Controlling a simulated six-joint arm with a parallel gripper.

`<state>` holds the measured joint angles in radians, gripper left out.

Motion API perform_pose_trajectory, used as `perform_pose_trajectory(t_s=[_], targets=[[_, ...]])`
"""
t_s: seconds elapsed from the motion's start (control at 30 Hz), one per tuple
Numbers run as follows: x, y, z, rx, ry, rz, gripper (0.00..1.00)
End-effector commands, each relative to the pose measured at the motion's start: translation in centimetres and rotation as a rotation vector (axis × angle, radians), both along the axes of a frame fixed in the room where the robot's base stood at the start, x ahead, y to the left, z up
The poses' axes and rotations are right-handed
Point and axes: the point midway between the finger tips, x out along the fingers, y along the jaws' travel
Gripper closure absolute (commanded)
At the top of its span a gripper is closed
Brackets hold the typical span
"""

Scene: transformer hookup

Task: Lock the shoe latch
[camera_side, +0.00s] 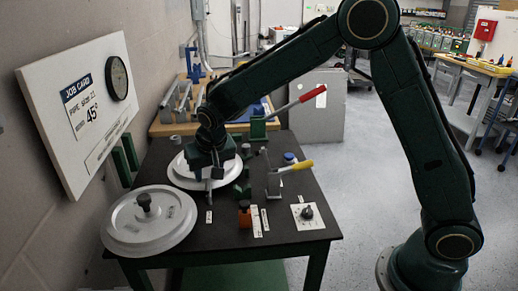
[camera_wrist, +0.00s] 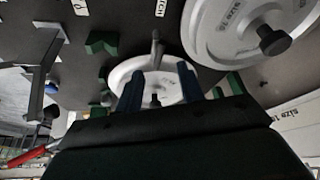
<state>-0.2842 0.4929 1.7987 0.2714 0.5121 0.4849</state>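My gripper (camera_side: 211,172) hangs low over the front edge of the rear white disc (camera_side: 187,180). In the wrist view its two fingers (camera_wrist: 160,92) stand apart, with the disc (camera_wrist: 146,66) and its black knob (camera_wrist: 155,100) showing between and beyond them. A grey post (camera_wrist: 157,46) stands just past the fingertips; contact cannot be told. No part is clearly marked as the shoe latch. A lever with a yellow handle (camera_side: 299,166) stands on the table to the right of my gripper, and one with a red handle (camera_side: 304,99) stands behind.
A larger white disc (camera_side: 155,222) with a black knob lies at the table's front left. An orange block (camera_side: 244,214), a white dial plate (camera_side: 307,216) and small labels sit along the front right. The dark table (camera_side: 225,240) is clear at front.

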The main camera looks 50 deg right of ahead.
Motion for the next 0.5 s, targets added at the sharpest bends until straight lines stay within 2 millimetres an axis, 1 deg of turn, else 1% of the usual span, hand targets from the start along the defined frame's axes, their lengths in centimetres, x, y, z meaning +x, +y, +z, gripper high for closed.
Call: perform_pose_trajectory(t_s=[0.03,0.2,0.5], targets=[[-0.2,0.2,0.7,0.001,-0.002,0.002,0.62],[-0.8,0.4,2.1,0.001,-0.001,0.003,0.62],[-1.0,0.4,2.6,0.000,0.000,0.002,0.62]])
